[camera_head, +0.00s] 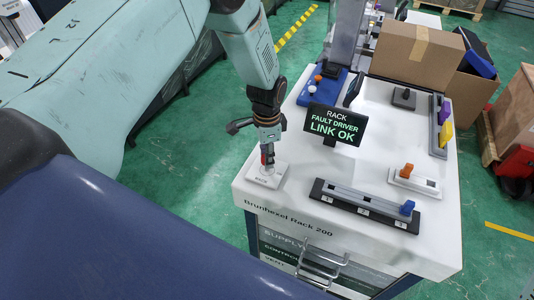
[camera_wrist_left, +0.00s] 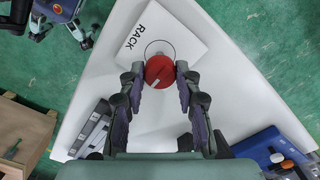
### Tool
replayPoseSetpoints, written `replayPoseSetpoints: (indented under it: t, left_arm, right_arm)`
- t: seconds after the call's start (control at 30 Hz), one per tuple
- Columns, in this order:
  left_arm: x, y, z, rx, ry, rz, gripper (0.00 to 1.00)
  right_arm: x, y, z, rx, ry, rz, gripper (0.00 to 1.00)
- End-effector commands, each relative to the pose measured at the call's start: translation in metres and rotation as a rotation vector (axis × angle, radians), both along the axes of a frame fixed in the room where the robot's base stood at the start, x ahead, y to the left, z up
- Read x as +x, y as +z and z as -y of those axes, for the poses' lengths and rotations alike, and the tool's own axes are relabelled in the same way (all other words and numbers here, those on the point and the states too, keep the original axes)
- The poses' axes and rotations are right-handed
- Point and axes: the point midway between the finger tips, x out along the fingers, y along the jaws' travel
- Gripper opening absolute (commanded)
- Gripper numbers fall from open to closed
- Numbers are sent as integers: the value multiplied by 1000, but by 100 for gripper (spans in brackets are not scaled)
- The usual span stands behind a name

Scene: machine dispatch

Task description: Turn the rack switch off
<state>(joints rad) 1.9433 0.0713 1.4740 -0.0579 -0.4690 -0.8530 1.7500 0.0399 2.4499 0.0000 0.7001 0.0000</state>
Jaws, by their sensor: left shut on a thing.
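The rack switch is a round red knob (camera_head: 267,158) on a white plate (camera_head: 264,180) marked RACK, at the near left corner of the white rack top. In the left wrist view the knob (camera_wrist_left: 160,71) shows a short pale mark near its lower edge, and the plate (camera_wrist_left: 192,38) lies behind it. My left gripper (camera_head: 267,146) points down over the plate. In the wrist view its two fingertips (camera_wrist_left: 159,78) are shut on opposite sides of the knob. The fingers hide most of the knob in the head view. My right gripper is not in view.
A black display (camera_head: 335,124) reads RACK FAULT DRIVER LINK OK. Beside it are a slotted bar with a blue slider (camera_head: 406,208), an orange switch (camera_head: 407,170) and a blue control box (camera_head: 318,88). Cardboard boxes (camera_head: 415,55) stand at the back.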

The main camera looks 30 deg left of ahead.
Motion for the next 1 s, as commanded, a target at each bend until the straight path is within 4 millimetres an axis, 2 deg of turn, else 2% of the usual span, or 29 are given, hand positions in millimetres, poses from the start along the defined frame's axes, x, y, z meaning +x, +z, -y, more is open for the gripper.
replayPoseSetpoints:
  t: [0.37, 1.0]
  left_arm:
    - [0, 0, 0, -1, 135, -1, 1]
    - [0, 1, 0, 0, 726, 0, 1]
  right_arm:
    - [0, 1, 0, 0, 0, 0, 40]
    - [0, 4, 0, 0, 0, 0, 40]
